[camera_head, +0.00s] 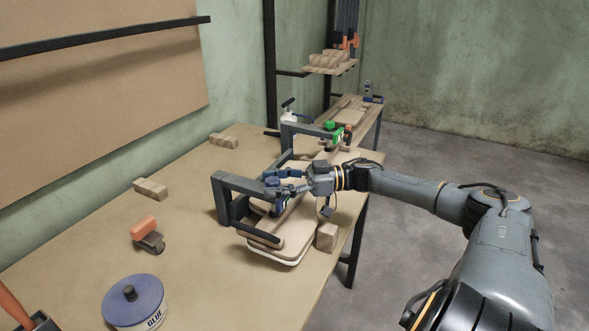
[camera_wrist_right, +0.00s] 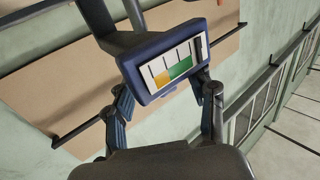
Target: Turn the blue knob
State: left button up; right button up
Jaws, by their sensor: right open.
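A dark grey clamp frame (camera_head: 228,190) stands over the near end of the stacked curved boards (camera_head: 262,236). Blue parts of this clamp (camera_head: 271,181) show at its head, partly covered by my fingers; I cannot clearly make out the knob's outline. In the right wrist view, a blue box with a yellow and green gauge (camera_wrist_right: 165,60) sits ahead of my fingers. My right gripper (camera_head: 274,184) is at the clamp head, open, with fingers on either side of the blue parts. Whether they touch is unclear. My left gripper is not in view.
A second clamp with a green part (camera_head: 331,126) stands farther back. Wooden blocks (camera_head: 327,236) (camera_head: 150,189) lie on the table (camera_head: 215,270). A blue-lidded glue tin (camera_head: 134,301) and an orange-handled tool (camera_head: 145,230) sit at the near left. The table's left middle is mostly clear.

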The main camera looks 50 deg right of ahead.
jog(key=v, duration=1.1)
jog(key=shift+d, duration=0.25)
jog(key=shift+s, duration=0.1)
